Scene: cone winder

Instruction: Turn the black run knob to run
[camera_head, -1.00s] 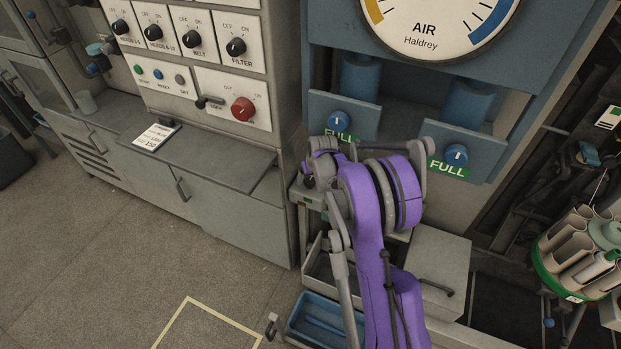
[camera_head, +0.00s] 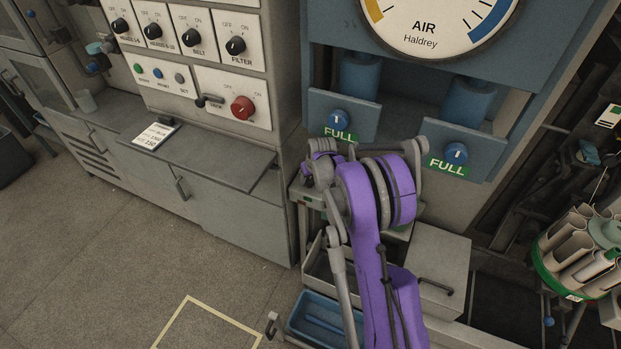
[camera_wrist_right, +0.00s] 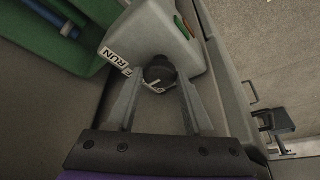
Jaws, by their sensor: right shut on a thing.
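The black run knob (camera_wrist_right: 158,70) sits on a light grey control box (camera_wrist_right: 150,35) in the right wrist view. A RUN label (camera_wrist_right: 115,62) is beside it, on its left. The two grey fingers of my right gripper (camera_wrist_right: 158,84) are shut on the knob, one on each side. They cover part of its sides, and I cannot tell exactly where its pointer stands. In the head view my purple right arm reaches down to the box by the grey machine, and its wrist hides the knob. My left gripper is in neither view.
A green button (camera_wrist_right: 182,27) is on the same box. In the head view, a panel with a red knob (camera_head: 243,108) and black switches stands at the left. Blue FULL valve plates (camera_head: 343,113) and an AIR gauge (camera_head: 440,25) are above my arm. A blue tray (camera_head: 318,318) is below.

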